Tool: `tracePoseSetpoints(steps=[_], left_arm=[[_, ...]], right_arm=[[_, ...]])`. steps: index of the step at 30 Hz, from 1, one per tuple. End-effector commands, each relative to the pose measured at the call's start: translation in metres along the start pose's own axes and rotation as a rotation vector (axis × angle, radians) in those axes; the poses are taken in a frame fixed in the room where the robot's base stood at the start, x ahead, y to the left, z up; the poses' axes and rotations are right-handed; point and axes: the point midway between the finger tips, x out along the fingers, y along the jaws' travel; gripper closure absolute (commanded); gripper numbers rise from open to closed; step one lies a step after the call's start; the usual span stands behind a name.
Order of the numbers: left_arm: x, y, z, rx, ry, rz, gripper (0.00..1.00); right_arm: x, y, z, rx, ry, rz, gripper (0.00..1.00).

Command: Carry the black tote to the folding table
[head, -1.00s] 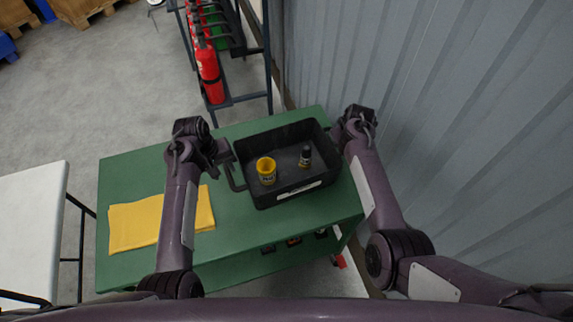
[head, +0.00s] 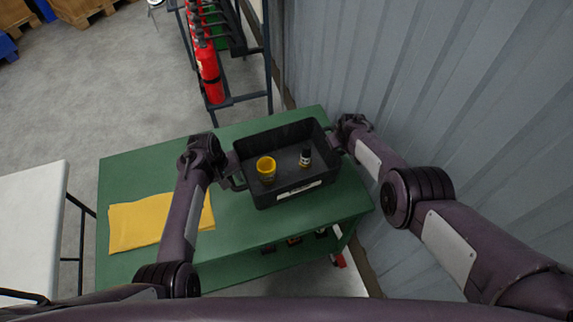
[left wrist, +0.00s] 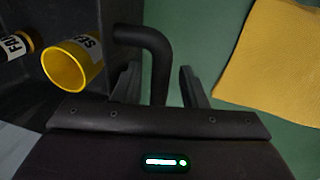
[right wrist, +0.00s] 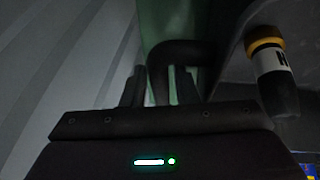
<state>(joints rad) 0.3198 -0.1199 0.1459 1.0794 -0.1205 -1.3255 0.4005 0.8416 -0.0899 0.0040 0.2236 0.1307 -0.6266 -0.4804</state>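The black tote (head: 262,197) stands on the green workbench (head: 245,235). It holds a yellow cup (head: 266,169) and a small dark bottle (head: 305,158). My left gripper (head: 236,183) is at the tote's left handle. In the left wrist view its fingers (left wrist: 158,88) stand apart on either side of that handle (left wrist: 156,48), with a gap. My right gripper (head: 334,146) is at the tote's right side. In the right wrist view its fingers (right wrist: 159,88) stand apart around the right handle (right wrist: 178,52). The white folding table (head: 28,225) is at the left edge.
A yellow cloth (head: 150,222) lies on the bench left of the tote. A rack with red extinguishers (head: 208,70) stands behind the bench. A corrugated wall (head: 430,100) is close on the right. Open floor (head: 90,100) lies at back left.

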Motion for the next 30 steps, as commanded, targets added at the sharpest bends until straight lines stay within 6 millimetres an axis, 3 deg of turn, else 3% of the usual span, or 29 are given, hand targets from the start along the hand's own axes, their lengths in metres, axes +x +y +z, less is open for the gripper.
tracePoseSetpoints(steps=[11, 17, 20, 30], left_arm=[[0.0012, -0.0002, -0.0001, 0.0, 0.0, 0.0, 0.61], [0.0011, -0.0002, 0.0, 0.0, 0.0, 0.0, 0.86], [0.0011, -0.0002, 0.0, 0.0, 0.0, 0.0, 0.99], [-0.0003, 0.0003, -0.001, 0.0, 0.003, 0.001, 1.0]], right_arm=[[0.0006, 0.0006, 0.0005, 0.002, 0.0, 0.0, 0.73], [0.0007, 0.0006, 0.0006, 0.002, 0.0, 0.0, 0.98], [0.0007, 0.0006, 0.0006, 0.002, 0.0, 0.0, 1.0], [-0.0006, 0.0018, -0.0015, 0.003, 0.004, 0.002, 1.0]])
